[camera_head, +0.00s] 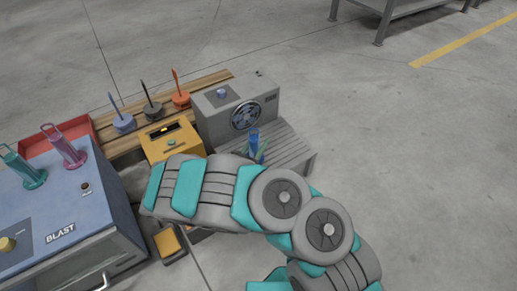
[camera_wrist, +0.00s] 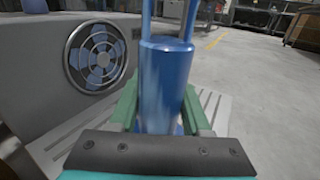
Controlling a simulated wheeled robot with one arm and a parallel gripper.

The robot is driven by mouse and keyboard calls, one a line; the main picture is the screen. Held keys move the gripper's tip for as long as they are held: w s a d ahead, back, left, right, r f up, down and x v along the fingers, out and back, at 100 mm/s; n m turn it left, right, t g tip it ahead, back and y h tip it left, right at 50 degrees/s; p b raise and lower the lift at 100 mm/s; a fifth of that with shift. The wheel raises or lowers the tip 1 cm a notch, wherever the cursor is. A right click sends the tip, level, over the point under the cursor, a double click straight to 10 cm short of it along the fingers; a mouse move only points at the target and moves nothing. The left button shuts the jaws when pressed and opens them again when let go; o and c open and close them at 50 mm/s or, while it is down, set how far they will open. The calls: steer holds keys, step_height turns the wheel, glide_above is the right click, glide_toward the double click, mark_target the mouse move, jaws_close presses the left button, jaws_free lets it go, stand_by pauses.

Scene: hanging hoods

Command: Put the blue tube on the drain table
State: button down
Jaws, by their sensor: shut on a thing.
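The blue tube (camera_head: 253,138) stands upright over the grey slatted drain table (camera_head: 292,150) at the fan unit's right. It fills the middle of the wrist view (camera_wrist: 166,82), with two thin bars rising from its top. My gripper (camera_head: 258,156) is mostly hidden by my arm in the head view. In the wrist view its green fingers (camera_wrist: 160,108) are shut on the blue tube, one on each side. The slats of the drain table show below and on both sides in the wrist view (camera_wrist: 58,145). The tube's base is hidden, so I cannot tell whether it touches the slats.
A grey fan unit (camera_head: 236,106) stands close left of the tube. A yellow box (camera_head: 172,143) and a wooden rack (camera_head: 208,82) with several coloured handled pieces lie farther left. A blue "BLAST" cabinet (camera_head: 60,205) carries teal and pink tubes. Open floor lies to the right.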

mark_target(258, 148)
steer(key=shift+w+d+f, duration=0.1)
steer(key=shift+w+f, duration=0.15)
steer(key=shift+f, duration=0.1)
steer(key=shift+f+b, duration=0.3)
steer(key=shift+f, duration=1.1)
steer(key=shift+f, duration=0.15)
steer(key=shift+c, duration=1.8)
jaws_free()
steer(key=shift+s, duration=0.15)
steer(key=p+v, duration=0.1)
steer(key=v, duration=1)
steer(key=shift+s+a+p, duration=0.25)
steer(key=shift+s+p, duration=0.1)
steer(key=shift+p, duration=0.05)
